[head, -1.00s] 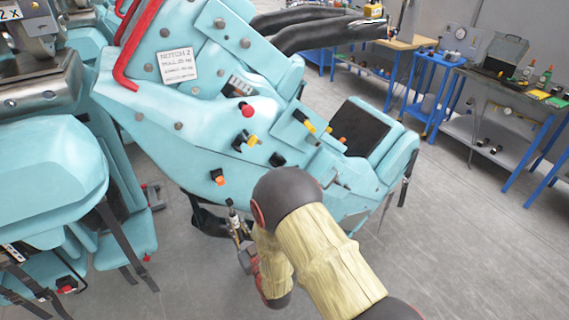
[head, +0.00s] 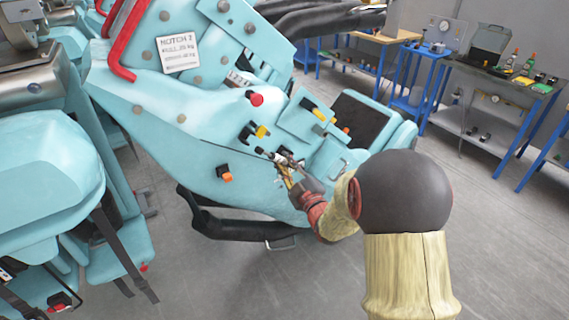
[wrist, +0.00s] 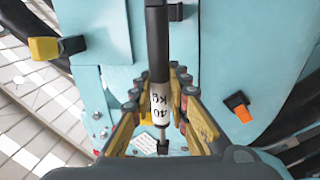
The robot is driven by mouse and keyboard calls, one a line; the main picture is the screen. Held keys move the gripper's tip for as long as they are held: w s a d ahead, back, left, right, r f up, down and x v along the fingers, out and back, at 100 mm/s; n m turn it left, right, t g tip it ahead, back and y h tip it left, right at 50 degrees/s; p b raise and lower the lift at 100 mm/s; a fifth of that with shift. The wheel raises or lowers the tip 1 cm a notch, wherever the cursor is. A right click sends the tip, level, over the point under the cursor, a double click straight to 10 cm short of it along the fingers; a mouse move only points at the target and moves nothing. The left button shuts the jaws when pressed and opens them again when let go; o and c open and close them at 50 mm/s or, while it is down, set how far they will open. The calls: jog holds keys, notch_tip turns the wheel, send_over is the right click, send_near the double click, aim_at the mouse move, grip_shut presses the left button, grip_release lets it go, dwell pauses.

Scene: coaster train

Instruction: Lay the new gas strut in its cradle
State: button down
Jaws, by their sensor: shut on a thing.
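The gas strut (wrist: 157,45) is a dark cylinder with a silver lower section and a white label reading "40 kg". In the wrist view it runs upright between the fingers of my gripper (wrist: 160,98), which is shut on it. In the head view my gripper (head: 287,170) holds the strut (head: 268,155) in front of the turquoise seat side, partly hidden by the fingers and arm. Whether the strut touches the panel is unclear. I cannot pick out the cradle for certain.
A yellow-and-black fitting (head: 259,131) and an orange-and-black one (head: 225,174) stick out from the panel near my gripper. A red knob (head: 256,99) sits above. A bench (head: 490,80) stands at the back right. Floor at right is clear.

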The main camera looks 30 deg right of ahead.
aim_at(266, 142)
jog(key=shift+s, duration=0.15)
jog(key=shift+b, duration=0.45)
jog(key=shift+w+a+f+b, duration=0.1)
jog(key=shift+w+b, duration=0.45)
jog(key=shift+w, duration=0.7)
jog(key=shift+w+b, duration=0.65)
jog(key=shift+w, duration=0.95)
jog(key=shift+b, duration=1.3)
jog(key=shift+w+a+b, duration=0.1)
jog(key=shift+w+b, duration=0.9)
jog(key=shift+w, duration=0.8)
jog(key=c, duration=1.6)
grip_release()
jog(key=shift+c, duration=0.2)
